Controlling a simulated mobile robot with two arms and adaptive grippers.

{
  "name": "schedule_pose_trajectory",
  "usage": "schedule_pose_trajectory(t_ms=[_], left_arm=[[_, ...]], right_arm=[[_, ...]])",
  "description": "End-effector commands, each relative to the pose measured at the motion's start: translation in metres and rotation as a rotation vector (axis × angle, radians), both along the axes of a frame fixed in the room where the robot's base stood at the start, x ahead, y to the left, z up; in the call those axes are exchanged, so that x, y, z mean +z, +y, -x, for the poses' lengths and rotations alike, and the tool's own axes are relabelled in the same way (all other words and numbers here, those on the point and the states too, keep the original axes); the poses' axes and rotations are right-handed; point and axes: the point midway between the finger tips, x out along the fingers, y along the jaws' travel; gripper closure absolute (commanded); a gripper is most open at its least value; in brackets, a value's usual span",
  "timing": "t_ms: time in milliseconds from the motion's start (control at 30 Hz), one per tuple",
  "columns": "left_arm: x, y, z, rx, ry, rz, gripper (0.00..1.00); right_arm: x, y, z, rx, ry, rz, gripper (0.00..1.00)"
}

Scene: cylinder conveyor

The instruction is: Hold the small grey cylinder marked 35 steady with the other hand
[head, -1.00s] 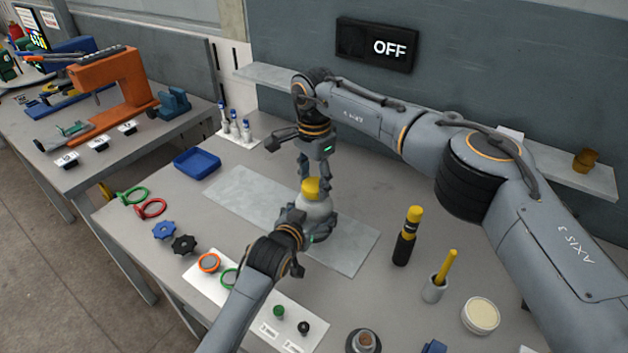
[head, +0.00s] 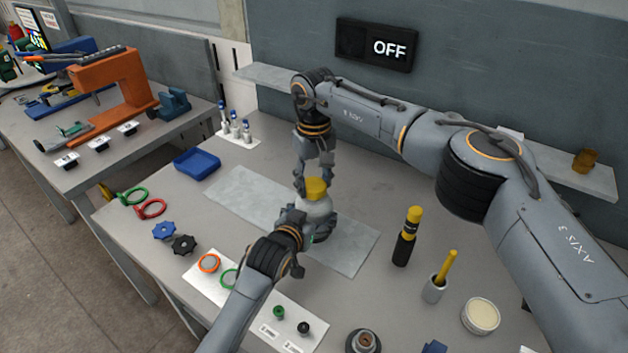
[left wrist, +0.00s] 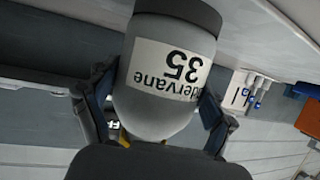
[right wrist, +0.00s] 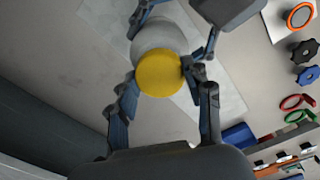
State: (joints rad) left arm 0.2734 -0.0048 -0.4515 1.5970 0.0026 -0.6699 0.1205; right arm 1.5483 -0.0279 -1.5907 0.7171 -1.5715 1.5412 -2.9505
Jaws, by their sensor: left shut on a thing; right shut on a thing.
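The small grey cylinder (head: 318,208) stands upright on the pale strip, with a yellow cap (head: 316,187) on top. The left wrist view shows the cylinder's white label with 35 (left wrist: 165,70), upside down. My left gripper (head: 314,222) is shut around the cylinder's body from the front, a finger on each side. My right gripper (right wrist: 160,75) points down from above and is shut on the yellow cap, its fingers on opposite sides. The cylinder's lower part is partly hidden by the left gripper in the head view.
A blue tray (head: 197,164) and a rack of small bottles (head: 236,130) stand at the back left. A black and yellow tool (head: 407,236) and a grey cup (head: 434,289) stand on the right. Handwheels and rings lie along the left edge. A wall sign (head: 377,46) reads OFF.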

Motion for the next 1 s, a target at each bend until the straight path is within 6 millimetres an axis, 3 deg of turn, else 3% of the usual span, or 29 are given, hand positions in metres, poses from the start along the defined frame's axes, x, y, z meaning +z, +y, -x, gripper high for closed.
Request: schedule_pose_trajectory(t_ms=[33, 67, 167, 533, 833, 1000], left_arm=[[-0.004, 0.000, 0.001, 0.000, 0.008, -0.003, 1.00], [-0.004, 0.000, 0.001, 0.000, 0.008, -0.003, 1.00], [-0.004, 0.000, 0.001, 0.000, 0.008, -0.003, 1.00], [-0.004, 0.000, 0.001, 0.000, 0.009, -0.004, 1.00], [-0.004, 0.000, 0.001, 0.000, 0.009, -0.004, 1.00], [-0.005, 0.000, 0.001, 0.000, 0.009, -0.004, 1.00]], right_arm=[[-0.001, 0.000, 0.000, 0.000, 0.001, 0.001, 0.88], [-0.001, 0.000, 0.000, 0.000, 0.001, 0.000, 0.46], [-0.001, 0.000, 0.000, -0.001, 0.001, 0.000, 0.27], [0.003, 0.000, 0.000, -0.003, 0.000, 0.000, 0.27], [0.039, 0.000, 0.000, -0.003, -0.003, -0.002, 0.27], [0.045, 0.000, 0.000, -0.023, 0.001, 0.001, 0.30]])
